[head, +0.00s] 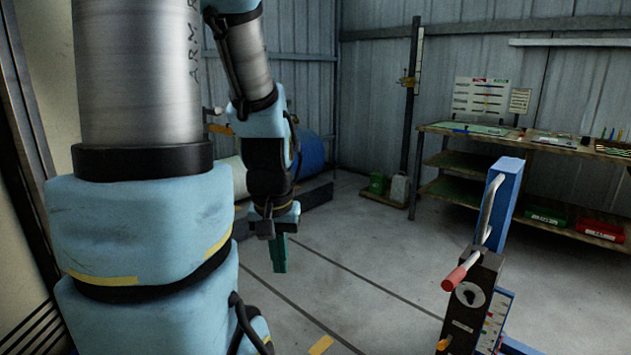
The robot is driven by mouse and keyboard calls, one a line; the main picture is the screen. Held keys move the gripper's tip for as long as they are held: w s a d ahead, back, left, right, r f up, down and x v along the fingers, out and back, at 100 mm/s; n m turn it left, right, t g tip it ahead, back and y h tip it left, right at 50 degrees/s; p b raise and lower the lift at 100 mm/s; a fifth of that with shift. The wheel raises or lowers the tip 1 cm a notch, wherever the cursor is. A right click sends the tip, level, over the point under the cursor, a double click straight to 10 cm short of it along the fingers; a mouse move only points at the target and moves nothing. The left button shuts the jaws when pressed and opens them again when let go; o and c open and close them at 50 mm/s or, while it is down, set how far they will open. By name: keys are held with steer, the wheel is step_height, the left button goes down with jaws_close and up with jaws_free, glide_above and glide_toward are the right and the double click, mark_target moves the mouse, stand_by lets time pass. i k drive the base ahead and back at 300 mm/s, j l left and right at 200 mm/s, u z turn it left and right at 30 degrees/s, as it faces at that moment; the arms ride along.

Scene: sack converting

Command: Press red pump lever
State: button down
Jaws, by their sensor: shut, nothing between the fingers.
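The red lever grip (461,272) sits at the end of a bent grey metal rod (488,207) at the lower right in the head view. The lower part of the pump stand is cut off by the frame edge.
A wooden workbench (470,129) with shelves stands at the back right, with green and red bins (600,230) on its lower shelf. A blue drum (312,152) lies behind my arm. The concrete floor (370,245) between my gripper and the lever is clear.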

mark_target(479, 255)
steer(key=z, duration=1.2)
steer(key=i+j+u, duration=0.6)
steer(key=i+l, duration=0.05)
